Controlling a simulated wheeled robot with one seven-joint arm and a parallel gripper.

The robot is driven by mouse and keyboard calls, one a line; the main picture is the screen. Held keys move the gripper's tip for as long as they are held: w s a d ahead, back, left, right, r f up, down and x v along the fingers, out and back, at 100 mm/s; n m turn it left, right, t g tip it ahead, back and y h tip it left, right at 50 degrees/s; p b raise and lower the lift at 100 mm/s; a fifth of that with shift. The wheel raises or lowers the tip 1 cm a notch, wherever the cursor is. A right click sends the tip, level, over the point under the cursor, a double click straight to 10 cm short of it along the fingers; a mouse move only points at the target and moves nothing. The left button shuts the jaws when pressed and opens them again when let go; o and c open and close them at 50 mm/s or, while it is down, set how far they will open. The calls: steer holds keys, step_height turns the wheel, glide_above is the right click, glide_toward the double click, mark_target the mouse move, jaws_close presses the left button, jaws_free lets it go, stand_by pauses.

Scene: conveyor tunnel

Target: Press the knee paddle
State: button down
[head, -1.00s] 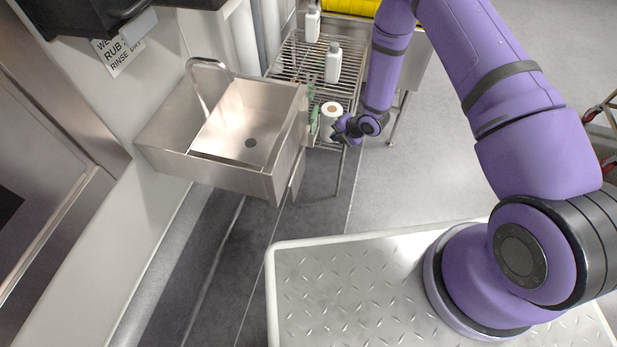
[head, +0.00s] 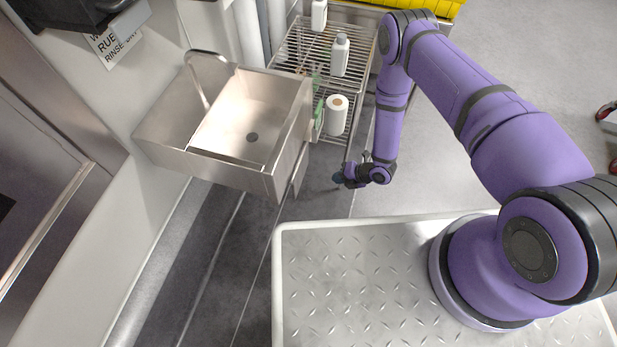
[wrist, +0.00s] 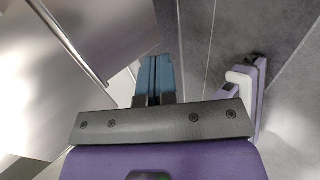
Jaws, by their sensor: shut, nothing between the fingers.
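The steel sink (head: 222,125) is mounted on the wall, with a curved tap over its basin. A narrow flat steel panel (head: 299,171) hangs below the sink's right front edge; it may be the knee paddle, but I cannot tell for sure. My gripper (head: 339,178) is low, to the right of this panel and apart from it in the head view. In the wrist view my gripper's blue fingers (wrist: 155,76) are together and hold nothing. Bright steel surfaces and a rod (wrist: 68,42) lie to their left; which part of the sink these are is unclear.
A wire rack (head: 302,50) behind the sink carries white bottles (head: 340,56) and a paper roll (head: 336,115). A yellow item (head: 440,7) is at the back.

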mark_target(302, 176)
steer(key=a+r+x, duration=0.1)
steer(key=r+x, duration=0.1)
steer(key=x, duration=1.1)
steer(key=shift+w+a, duration=0.3)
steer(key=shift+w, duration=0.05)
steer(key=a, duration=0.1)
steer(key=w+a, duration=0.1)
steer(key=a, duration=0.1)
steer(key=shift+f+y, duration=0.25)
steer(key=shift+y, duration=0.05)
steer(key=shift+w+a+r+t+y, duration=0.1)
steer(key=shift+w+a+t+y, duration=0.15)
steer(key=shift+a+y, duration=0.2)
